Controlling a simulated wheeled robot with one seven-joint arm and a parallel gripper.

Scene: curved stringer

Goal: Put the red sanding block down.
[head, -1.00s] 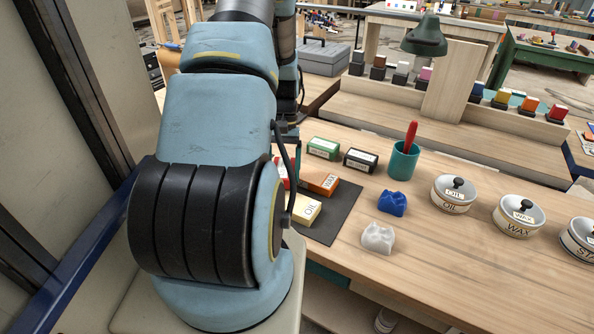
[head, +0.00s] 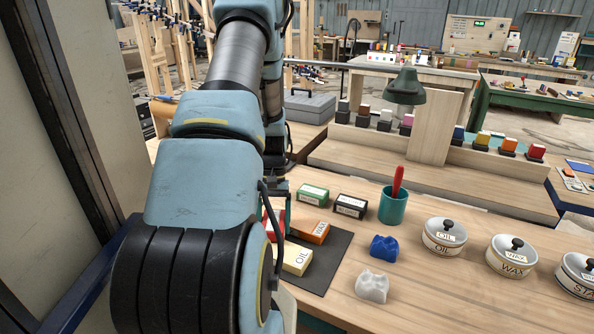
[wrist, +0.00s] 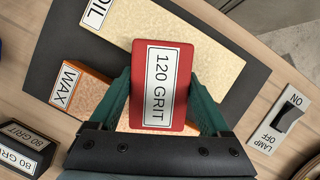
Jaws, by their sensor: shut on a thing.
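The red sanding block (wrist: 174,60), labelled 120 GRIT, is between the teal fingers of my gripper (wrist: 160,78) in the wrist view. My gripper is shut on it. In that view it overlaps a yellow OIL block (wrist: 200,45) and lies beside an orange WAX block (wrist: 85,90). Both lie on a dark mat (wrist: 58,50). I cannot tell how high the red block is above the mat or whether it touches its neighbours. In the head view the red block (head: 274,224) is mostly hidden behind my arm, at the left of the orange block (head: 309,232).
A green block (head: 312,195) and a black 80 GRIT block (head: 350,206) stand behind the mat. A teal cup (head: 392,208), a blue lump (head: 384,247), a white lump (head: 372,287) and several lidded tins (head: 444,237) stand to the right. The mat's right part (head: 330,262) is bare.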

